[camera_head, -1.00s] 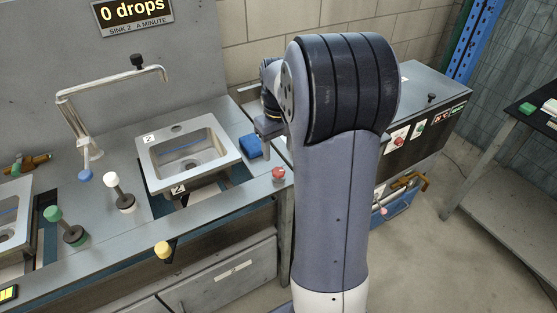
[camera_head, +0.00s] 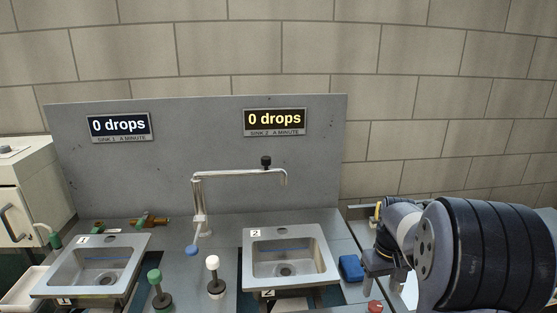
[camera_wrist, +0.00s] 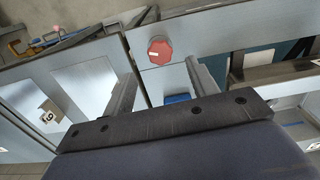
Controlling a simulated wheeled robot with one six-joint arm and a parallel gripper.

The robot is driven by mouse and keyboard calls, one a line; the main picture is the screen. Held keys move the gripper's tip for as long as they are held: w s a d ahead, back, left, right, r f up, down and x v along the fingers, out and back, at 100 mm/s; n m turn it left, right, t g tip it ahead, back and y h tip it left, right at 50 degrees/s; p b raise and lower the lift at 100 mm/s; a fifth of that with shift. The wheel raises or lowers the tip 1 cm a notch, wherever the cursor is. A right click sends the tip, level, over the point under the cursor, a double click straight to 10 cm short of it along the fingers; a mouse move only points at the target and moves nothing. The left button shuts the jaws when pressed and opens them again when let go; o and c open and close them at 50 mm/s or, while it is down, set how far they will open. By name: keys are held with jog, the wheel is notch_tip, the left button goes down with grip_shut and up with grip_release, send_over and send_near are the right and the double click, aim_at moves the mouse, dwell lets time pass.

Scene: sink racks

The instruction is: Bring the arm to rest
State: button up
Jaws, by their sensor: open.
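My gripper (camera_head: 385,272) is at the lower right in the head view, over the counter beside sink 2 (camera_head: 253,271). In the wrist view my gripper (camera_wrist: 159,80) shows two fingers spread apart with nothing between their tips. A red knob (camera_wrist: 160,49) shows beyond the fingers. A blue block (camera_wrist: 178,99) is partly hidden by the gripper's base. In the head view the blue block (camera_head: 351,268) lies just left of the gripper. My arm bulks large at the right edge.
Sink 1 (camera_head: 62,283) is at the left. A bent tap (camera_head: 197,210) stands between the sinks, with green (camera_head: 154,276) and white (camera_head: 212,263) topped levers in front. The red knob (camera_head: 375,307) is at the counter's front. Both signs, sink 1's (camera_head: 120,126) and sink 2's (camera_head: 274,120), read 0 drops.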

aim_at(376, 305)
notch_tip(376, 305, down, 6)
jog(key=shift+f, duration=0.1)
dwell(0.6)
